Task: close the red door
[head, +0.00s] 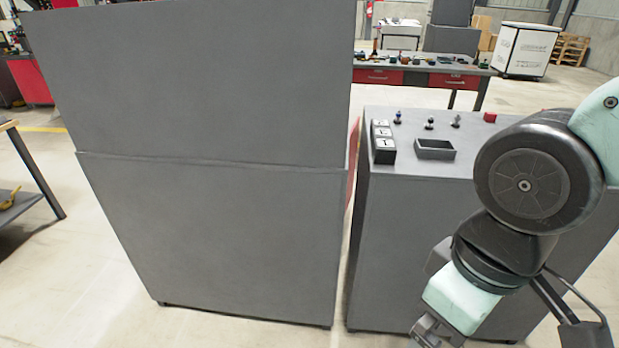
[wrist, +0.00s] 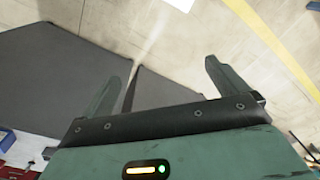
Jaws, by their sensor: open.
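A narrow red strip, which looks like the red door (head: 353,150) seen nearly edge-on, shows at the right side of the tall grey cabinet (head: 215,90). It stands by the gap between this cabinet and the lower grey cabinet (head: 450,250). Most of the door is hidden, and I cannot tell how far it stands open. My gripper (wrist: 163,75) is open with nothing between its fingers in the wrist view. In the head view it is at the bottom edge, partly cut off, in front of the lower cabinet and right of the red strip.
On the lower cabinet's top are a black open box (head: 435,149), a row of labelled blocks (head: 382,143), several small knobs and a red block (head: 490,117). A bench with red drawers (head: 380,76) stands behind. A table (head: 30,165) is at the left. Bare floor lies between.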

